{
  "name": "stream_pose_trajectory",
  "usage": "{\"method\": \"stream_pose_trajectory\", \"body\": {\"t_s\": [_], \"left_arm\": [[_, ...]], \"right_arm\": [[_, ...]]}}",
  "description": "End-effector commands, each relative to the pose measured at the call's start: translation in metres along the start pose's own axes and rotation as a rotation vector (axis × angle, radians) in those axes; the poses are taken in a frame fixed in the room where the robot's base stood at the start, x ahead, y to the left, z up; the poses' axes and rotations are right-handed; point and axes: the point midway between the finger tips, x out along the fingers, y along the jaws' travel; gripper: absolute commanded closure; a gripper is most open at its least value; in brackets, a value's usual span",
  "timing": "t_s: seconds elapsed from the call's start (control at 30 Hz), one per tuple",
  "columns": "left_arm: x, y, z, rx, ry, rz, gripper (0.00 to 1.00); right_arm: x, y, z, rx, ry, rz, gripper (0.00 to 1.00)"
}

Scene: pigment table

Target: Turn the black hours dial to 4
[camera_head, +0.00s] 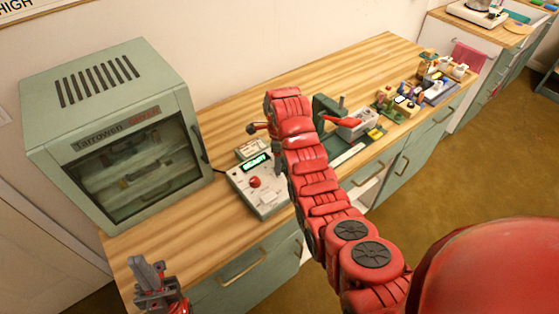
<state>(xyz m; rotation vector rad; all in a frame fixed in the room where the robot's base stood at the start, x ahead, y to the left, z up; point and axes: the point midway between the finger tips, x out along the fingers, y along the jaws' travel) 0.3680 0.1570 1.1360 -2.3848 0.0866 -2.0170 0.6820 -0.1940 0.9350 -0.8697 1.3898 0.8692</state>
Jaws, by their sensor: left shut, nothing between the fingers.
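A pale control box (246,190) with a lit green display (256,162) and a round red knob or button (254,182) stands on the wooden counter, right of the oven. I cannot make out the black hours dial; the box's right side is partly hidden by my red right arm. My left gripper (149,272) is shut and empty at the lower left, near the counter's front edge and apart from the box. My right arm reaches up across the counter; a dark tip, likely my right gripper (255,128), shows above the box, its jaws unclear.
A green oven (118,135) with a glass door fills the counter's left. Behind and right of my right arm stand a green device (328,110), a pale box (356,124) and several small items. Bare counter (165,218) lies between my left gripper and the control box.

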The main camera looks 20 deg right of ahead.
Motion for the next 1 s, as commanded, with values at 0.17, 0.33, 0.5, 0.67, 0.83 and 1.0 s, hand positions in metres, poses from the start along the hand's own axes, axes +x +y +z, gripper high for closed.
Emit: {"method": "stream_pose_trajectory", "body": {"t_s": [0.17, 0.33, 0.5, 0.67, 0.83, 1.0], "left_arm": [[0.000, 0.000, 0.000, 0.000, 0.000, 0.000, 1.00], [0.011, -0.001, -0.002, 0.000, 0.000, 0.000, 1.00], [0.041, -0.002, -0.007, 0.000, 0.000, 0.000, 1.00], [0.076, -0.004, -0.013, 0.000, 0.000, 0.000, 1.00], [0.110, -0.005, -0.019, 0.000, 0.000, 0.000, 1.00], [0.142, -0.007, -0.024, 0.000, 0.000, 0.000, 1.00]], "right_arm": [[0.000, 0.000, 0.000, -0.001, 0.000, 0.000, 0.35], [-0.011, 0.000, 0.000, -0.001, 0.000, 0.000, 0.35], [-0.042, 0.000, 0.000, 0.000, 0.000, 0.000, 0.35], [-0.077, 0.000, -0.001, 0.001, 0.000, 0.000, 0.35], [-0.114, 0.000, 0.000, 0.000, 0.000, 0.000, 0.35], [-0.148, -0.001, -0.001, 0.002, -0.001, 0.000, 0.35]]}}
